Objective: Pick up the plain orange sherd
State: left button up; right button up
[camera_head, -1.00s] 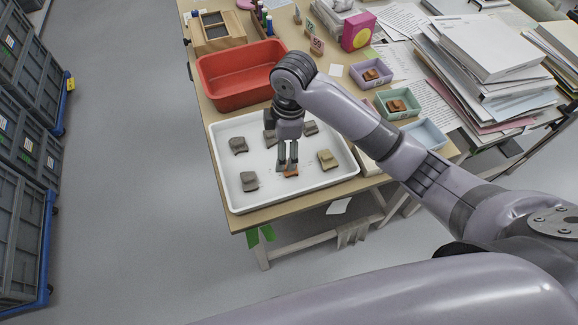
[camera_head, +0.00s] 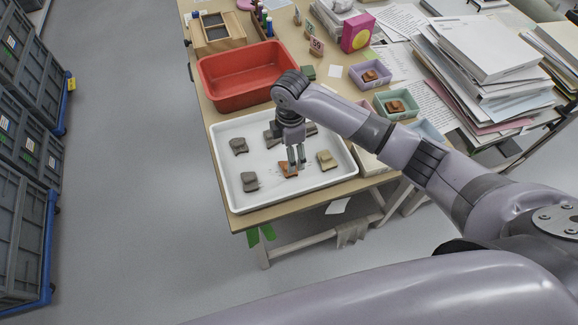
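The plain orange sherd (camera_head: 285,171) lies in the white tray, near the middle of its front part. My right gripper (camera_head: 297,163) comes down from above with its fingers pointing at the tray. A narrow gap shows between the fingers and nothing is seen held in it. The fingertips are at the right edge of the orange sherd and partly cover it; I cannot tell whether they touch it. My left gripper is not in view.
The white tray (camera_head: 230,190) also holds several grey-brown sherds, including one at left (camera_head: 249,181) and a tan one at right (camera_head: 326,160). A red bin (camera_head: 222,97) stands behind it. Small coloured trays and paper stacks (camera_head: 490,55) fill the right side.

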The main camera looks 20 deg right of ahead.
jog(key=f, duration=0.3)
jog(key=f+p, duration=0.1)
jog(key=f, duration=0.1)
jog(key=shift+s+a+f, duration=0.1)
jog(key=shift+a+f, duration=0.15)
jog(key=shift+f, duration=0.05)
jog(key=c, duration=1.3)
jog(key=shift+r, duration=0.15)
